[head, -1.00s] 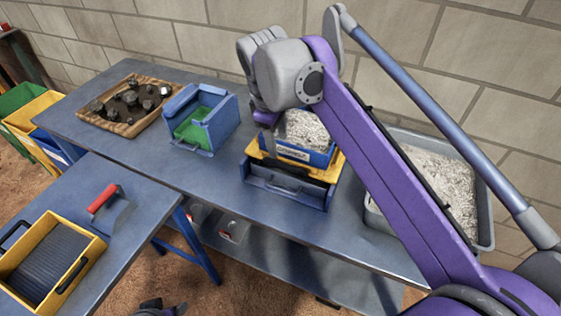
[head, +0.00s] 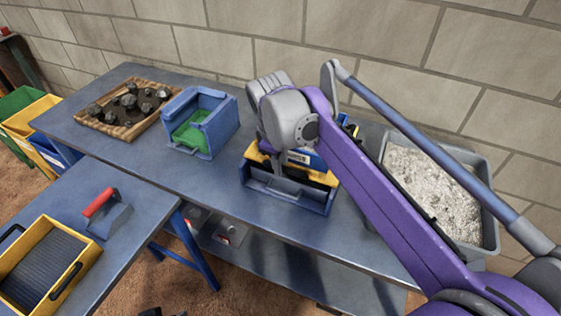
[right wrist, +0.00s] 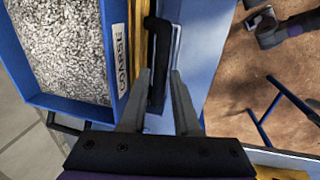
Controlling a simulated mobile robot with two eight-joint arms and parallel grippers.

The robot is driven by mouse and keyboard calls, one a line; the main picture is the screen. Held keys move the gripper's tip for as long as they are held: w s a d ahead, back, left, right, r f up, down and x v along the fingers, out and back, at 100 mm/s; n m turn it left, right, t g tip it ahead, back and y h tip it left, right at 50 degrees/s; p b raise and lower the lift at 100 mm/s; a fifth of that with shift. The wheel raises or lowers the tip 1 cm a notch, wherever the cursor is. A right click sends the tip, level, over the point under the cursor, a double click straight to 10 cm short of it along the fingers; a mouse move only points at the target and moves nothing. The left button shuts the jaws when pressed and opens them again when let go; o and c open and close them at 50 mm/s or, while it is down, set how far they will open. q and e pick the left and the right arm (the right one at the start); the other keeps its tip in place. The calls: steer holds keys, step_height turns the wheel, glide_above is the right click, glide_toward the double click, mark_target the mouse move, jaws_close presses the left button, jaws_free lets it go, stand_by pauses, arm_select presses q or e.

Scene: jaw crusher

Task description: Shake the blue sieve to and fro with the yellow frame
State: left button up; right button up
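The blue sieve (head: 305,157) with gravel sits in the yellow frame (head: 325,178), over a blue tray (head: 298,200). My right gripper hides much of it in the head view. In the right wrist view the sieve (right wrist: 108,85) shows its gravel and a COARSE label, beside the yellow frame's rail (right wrist: 138,45). My right gripper (right wrist: 160,76) points down with its fingers apart, one on each side of a black handle (right wrist: 157,55). A narrow gap shows beside the handle. My left gripper (right wrist: 262,22) is small over the floor; its fingers are unclear.
A blue box with a green floor (head: 190,135) and a wooden tray of dark rocks (head: 125,105) stand left on the table. A grey bin of gravel (head: 490,215) stands right. A yellow-rimmed box (head: 85,262) and a red-handled tool (head: 100,202) are on the nearer table.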

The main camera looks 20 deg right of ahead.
jaws_close()
stand_by(1.1)
